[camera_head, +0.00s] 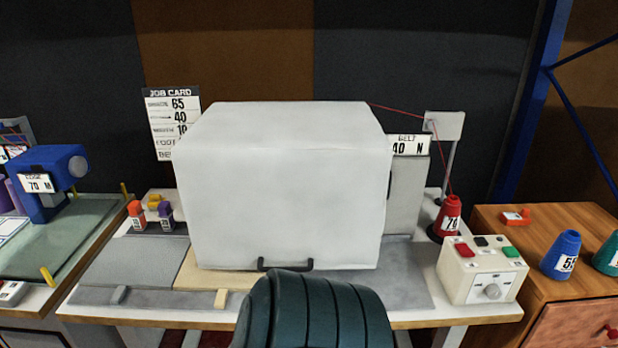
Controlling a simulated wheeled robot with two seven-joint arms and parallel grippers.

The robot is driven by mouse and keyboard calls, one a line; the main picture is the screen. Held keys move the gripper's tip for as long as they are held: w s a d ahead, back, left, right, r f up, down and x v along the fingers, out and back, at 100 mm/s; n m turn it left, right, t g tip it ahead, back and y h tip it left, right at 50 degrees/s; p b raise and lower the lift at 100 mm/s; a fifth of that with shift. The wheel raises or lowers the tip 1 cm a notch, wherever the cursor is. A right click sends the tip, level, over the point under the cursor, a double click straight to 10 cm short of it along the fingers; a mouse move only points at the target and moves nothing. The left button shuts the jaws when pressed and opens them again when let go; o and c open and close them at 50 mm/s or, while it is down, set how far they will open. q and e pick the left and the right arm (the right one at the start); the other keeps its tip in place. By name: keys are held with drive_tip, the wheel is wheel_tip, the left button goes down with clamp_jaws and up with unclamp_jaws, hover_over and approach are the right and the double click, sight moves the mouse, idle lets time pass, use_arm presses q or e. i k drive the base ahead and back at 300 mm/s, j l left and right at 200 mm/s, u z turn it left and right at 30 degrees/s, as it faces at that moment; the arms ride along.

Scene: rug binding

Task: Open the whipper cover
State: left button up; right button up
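The whipper cover (280,190) is a large pale grey box-shaped hood in the middle of the worktable. It is down, and its front lower edge is near the table top. A dark handle (285,264) is at the bottom of its front face. What is under the cover is hidden. Neither of my grippers is in view.
A dark teal ribbed chair-like back (312,312) stands in front of the table, just below the handle. A control box (484,270) and red thread cone (449,217) stand right of the cover. A blue machine (52,172) is on the left table. A wooden cabinet (560,300) is at right.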

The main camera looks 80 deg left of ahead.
sight(297, 187)
drive_tip(key=u, duration=2.8)
drive_tip(key=i, duration=0.25)
drive_tip(key=j+u, duration=0.05)
